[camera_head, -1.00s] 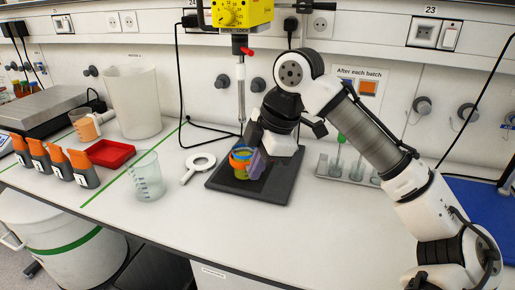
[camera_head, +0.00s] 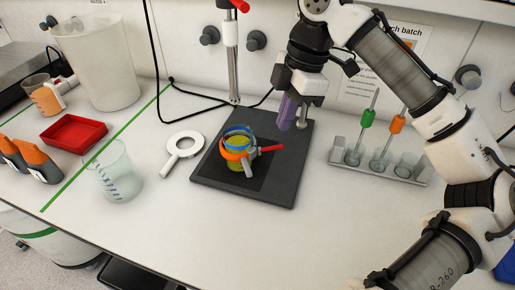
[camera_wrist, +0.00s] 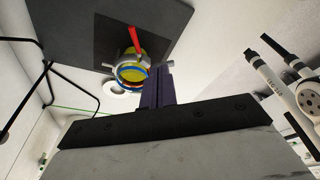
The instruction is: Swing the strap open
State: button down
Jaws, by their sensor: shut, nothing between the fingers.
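A small yellow-green vessel (camera_head: 236,164) stands upright on a dark square plate (camera_head: 216,180); it also shows in the wrist view (camera_wrist: 131,74). A blue ring (camera_head: 238,131) sits at its top. An orange strap-like band (camera_head: 232,154) goes around it below the ring. A red handle (camera_head: 270,149) sticks out to the right, and it shows in the wrist view (camera_wrist: 133,40). A grey piece hangs by the vessel's front right. Whether the band is fastened is too small to tell. My gripper (camera_head: 286,124), with purple fingers, is shut and empty, behind and right of the vessel, apart from it.
A tube rack (camera_head: 380,166) with glassware stands right of the plate. A white magnifier-like ring (camera_head: 183,142), a glass beaker (camera_head: 117,172) and a red tray (camera_head: 75,134) are to the left. A metal post (camera_head: 231,60) rises behind the plate. The bench in front is clear.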

aim_at(237, 156)
jog(key=a+f, duration=0.1)
jog(key=f, duration=0.2)
jog(key=s+a+f+p, duration=0.1)
jog(key=a+f, duration=0.1)
jog(key=a+f+p, duration=0.1)
jog(key=f, duration=0.2)
jog(key=shift+s+a+f, duration=0.25)
jog(key=shift+f, duration=0.1)
jog(key=shift+s+a+f, duration=0.1)
jog(key=shift+a+f, duration=0.2)
jog(key=shift+a, duration=0.1)
jog(key=shift+a, duration=0.2)
